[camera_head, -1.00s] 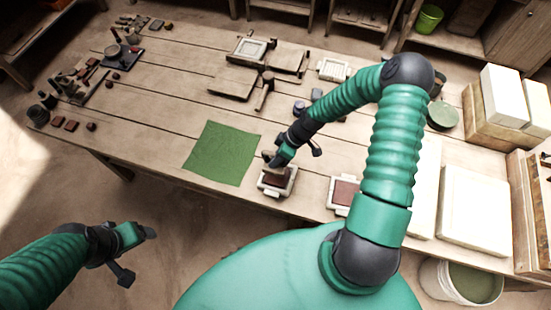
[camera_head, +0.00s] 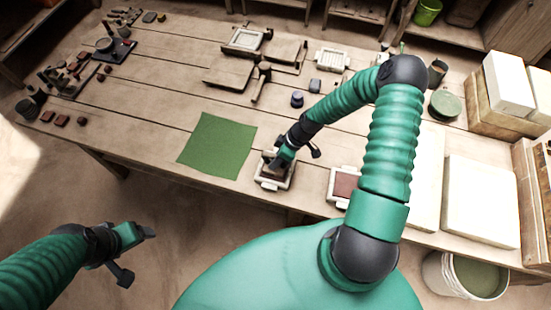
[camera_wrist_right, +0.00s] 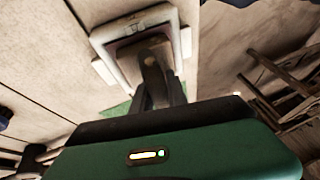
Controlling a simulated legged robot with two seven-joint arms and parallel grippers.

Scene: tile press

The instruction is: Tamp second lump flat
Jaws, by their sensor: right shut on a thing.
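The mould frame (camera_wrist_right: 112,37) shows around the tamper there; whether the tamper touches the clay is hard to tell. A second white mould with flat-looking reddish clay (camera_head: 345,185) lies to the right, partly behind my arm. My left gripper (camera_head: 146,234) hangs off the table; its finger gap is unclear.
A green cloth (camera_head: 218,146) lies left of the mould. A wooden mallet (camera_head: 261,80), boards and another white frame (camera_head: 331,59) lie farther back. White slabs (camera_head: 482,200) fill the right side, with a bucket (camera_head: 465,275) below. The table's middle left is clear.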

